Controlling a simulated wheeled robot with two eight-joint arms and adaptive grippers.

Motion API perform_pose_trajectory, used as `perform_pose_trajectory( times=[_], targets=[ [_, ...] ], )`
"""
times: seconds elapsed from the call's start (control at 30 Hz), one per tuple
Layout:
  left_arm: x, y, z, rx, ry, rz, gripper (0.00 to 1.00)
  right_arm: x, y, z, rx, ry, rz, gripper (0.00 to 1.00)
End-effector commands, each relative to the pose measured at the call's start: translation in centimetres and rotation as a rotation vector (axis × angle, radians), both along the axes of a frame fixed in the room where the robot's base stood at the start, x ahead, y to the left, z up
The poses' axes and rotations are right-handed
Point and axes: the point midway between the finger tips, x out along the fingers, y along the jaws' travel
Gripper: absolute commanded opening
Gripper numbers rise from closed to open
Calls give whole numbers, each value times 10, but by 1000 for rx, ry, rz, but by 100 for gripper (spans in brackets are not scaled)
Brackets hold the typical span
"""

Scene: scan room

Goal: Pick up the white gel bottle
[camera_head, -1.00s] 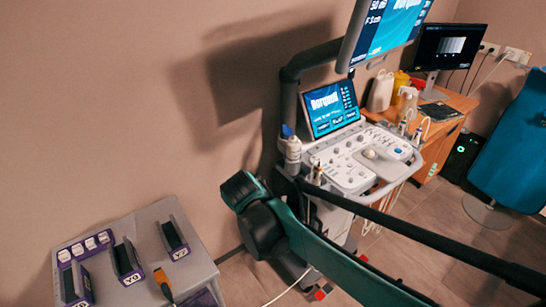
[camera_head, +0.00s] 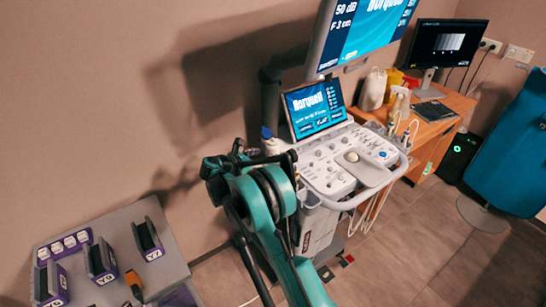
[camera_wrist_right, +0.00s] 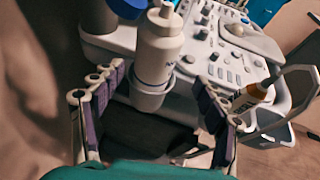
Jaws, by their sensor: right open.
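The white gel bottle (camera_wrist_right: 160,48) stands upright in a round white holder at the edge of the ultrasound console, in the right wrist view. In the head view the bottle (camera_head: 272,146) shows only in part, behind my right arm. My right gripper (camera_wrist_right: 158,76) is open and empty, its two purple-padded fingers on either side of the view. The bottle and its holder appear between and beyond the fingertips; I see no contact. In the head view the right gripper (camera_head: 264,156) is largely hidden by my green wrist. My left gripper is out of view.
A blue-topped item (camera_wrist_right: 128,7) is close behind the bottle. A grey cart (camera_head: 120,235) with purple-trimmed holders stands at the left.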

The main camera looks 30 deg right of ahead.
Motion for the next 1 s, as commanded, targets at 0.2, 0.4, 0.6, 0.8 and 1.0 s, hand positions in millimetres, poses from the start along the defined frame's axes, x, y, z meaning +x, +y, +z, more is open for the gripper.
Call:
perform_pose_trajectory(
  times=[0.2,0.4,0.6,0.8,1.0],
  targets=[
    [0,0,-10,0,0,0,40,8,-19,-8,2,-2,-1,73],
    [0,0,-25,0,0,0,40,20,-46,-16,3,-3,-2,73],
    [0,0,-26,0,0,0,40,23,-56,-18,3,-2,0,73],
    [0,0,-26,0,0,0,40,23,-55,-17,3,-3,-1,49],
    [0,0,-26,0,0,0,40,23,-55,-17,3,-3,-1,10]
  ],
)
